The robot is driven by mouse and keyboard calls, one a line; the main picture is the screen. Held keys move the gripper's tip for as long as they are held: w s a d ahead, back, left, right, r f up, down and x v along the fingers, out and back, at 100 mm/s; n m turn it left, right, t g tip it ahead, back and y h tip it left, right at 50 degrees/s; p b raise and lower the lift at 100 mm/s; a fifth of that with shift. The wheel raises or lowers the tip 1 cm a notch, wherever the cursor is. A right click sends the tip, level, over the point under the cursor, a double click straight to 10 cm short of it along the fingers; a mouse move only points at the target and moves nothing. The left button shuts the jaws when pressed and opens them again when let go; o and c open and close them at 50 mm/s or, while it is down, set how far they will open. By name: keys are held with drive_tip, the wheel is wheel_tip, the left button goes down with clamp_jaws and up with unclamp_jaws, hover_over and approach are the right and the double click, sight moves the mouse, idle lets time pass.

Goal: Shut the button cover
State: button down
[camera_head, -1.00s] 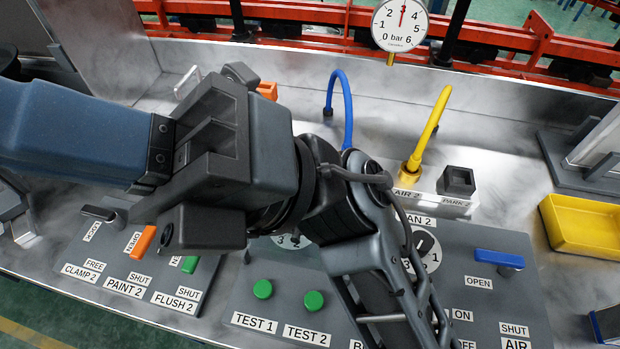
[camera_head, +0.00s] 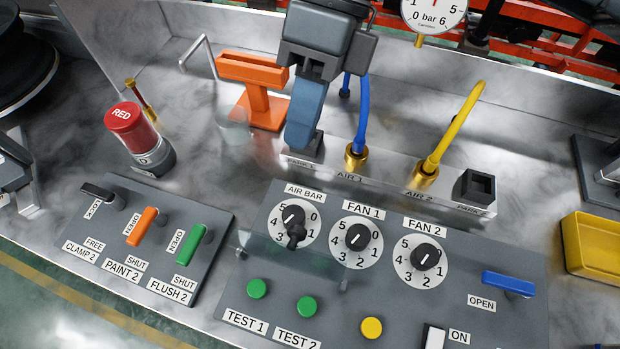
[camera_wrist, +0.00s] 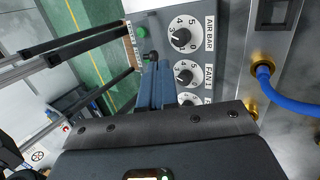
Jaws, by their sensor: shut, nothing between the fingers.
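The button cover (camera_head: 265,250) is a clear, faintly green sheet. It stands open at the back of the two green buttons (camera_head: 257,288) (camera_head: 307,306) marked TEST 1 and TEST 2. Its small black knob (camera_head: 295,238) shows in front of the AIR BAR dial. In the wrist view a black knob (camera_wrist: 150,57) lies just beyond my fingertips in the picture. My gripper (camera_head: 303,145) has blue fingers, shut and empty, pointing down near the PARK 1 socket, behind the cover. The fingers also show in the wrist view (camera_wrist: 157,70). Their exact gap to the cover is unclear.
The blue hose (camera_head: 361,115) and yellow hose (camera_head: 460,120) rise behind the panel. The FAN 1 dial (camera_head: 357,237) and FAN 2 dial (camera_head: 420,258) lie right of the cover.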

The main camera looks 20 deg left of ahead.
sight(291, 255)
drive_tip(key=shift+t+h, duration=0.6)
drive_tip(key=p+x, duration=0.1)
drive_tip(key=x, duration=0.2)
drive_tip(key=d+p+x, duration=0.1)
drive_tip(key=x, duration=0.2)
drive_tip(key=d+p+x, duration=0.1)
drive_tip(key=x, duration=0.2)
drive_tip(key=shift+s+p, duration=0.3)
drive_tip(key=shift+s, duration=0.3)
drive_tip(key=shift+s+r+t+b, duration=0.1)
drive_tip(key=shift+s+t+b, duration=0.1)
drive_tip(key=shift+t+b, duration=0.25)
